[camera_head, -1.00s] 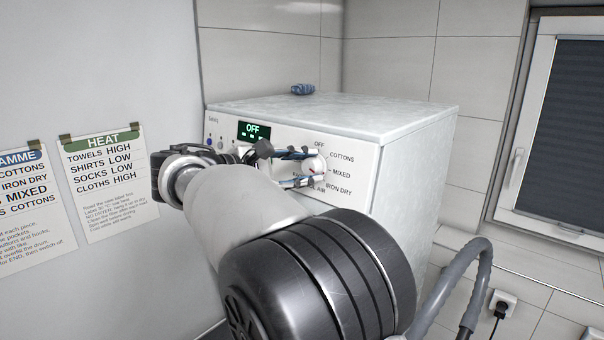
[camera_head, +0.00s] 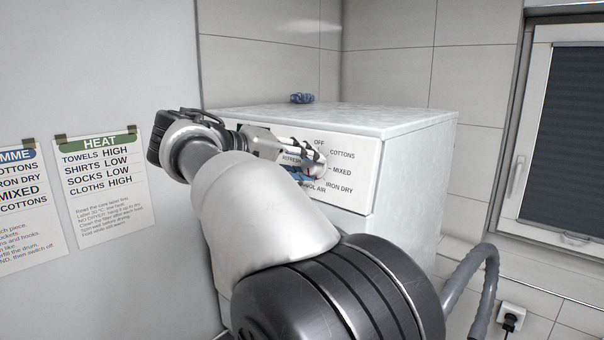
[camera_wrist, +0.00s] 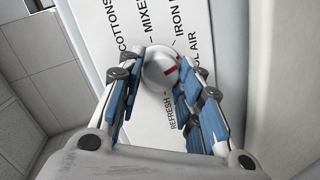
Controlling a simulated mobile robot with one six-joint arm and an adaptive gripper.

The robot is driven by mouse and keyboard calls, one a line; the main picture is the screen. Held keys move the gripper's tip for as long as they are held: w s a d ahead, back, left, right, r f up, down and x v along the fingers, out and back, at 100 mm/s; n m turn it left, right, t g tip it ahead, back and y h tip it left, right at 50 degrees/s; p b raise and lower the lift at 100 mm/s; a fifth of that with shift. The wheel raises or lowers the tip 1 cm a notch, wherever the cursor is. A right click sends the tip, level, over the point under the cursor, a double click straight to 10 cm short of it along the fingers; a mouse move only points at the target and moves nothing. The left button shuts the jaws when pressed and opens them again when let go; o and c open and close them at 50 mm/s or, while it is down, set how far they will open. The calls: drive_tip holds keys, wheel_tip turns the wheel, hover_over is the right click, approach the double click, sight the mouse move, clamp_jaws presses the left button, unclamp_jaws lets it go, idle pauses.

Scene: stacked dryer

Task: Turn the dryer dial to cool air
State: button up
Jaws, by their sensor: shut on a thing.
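The dryer dial (camera_wrist: 160,68) is a round white knob with a red mark on its face. In the wrist view the red mark lies on the knob's right side, toward the IRON DRY and COOL AIR labels; exactly which one it points at is unclear. My gripper (camera_wrist: 158,72) has its blue-padded fingers on either side of the knob and is shut on it. In the head view my gripper (camera_head: 310,162) covers most of the dial. The COOL AIR label (camera_head: 313,187) is partly hidden there.
A HEAT notice (camera_head: 105,185) hangs on the left wall. A grey hose (camera_head: 473,285) and a wall socket (camera_head: 510,318) are at the lower right.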

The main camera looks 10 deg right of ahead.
drive_tip(key=shift+m+y+b, duration=0.3)
drive_tip(key=shift+m+b, duration=0.6)
drive_tip(key=shift+m, duration=0.5)
drive_tip(key=o, duration=1.1)
drive_tip(key=shift+d, duration=0.1)
drive_tip(key=v, duration=1.2)
drive_tip(key=shift+s, duration=0.2)
drive_tip(key=shift+f, duration=0.1)
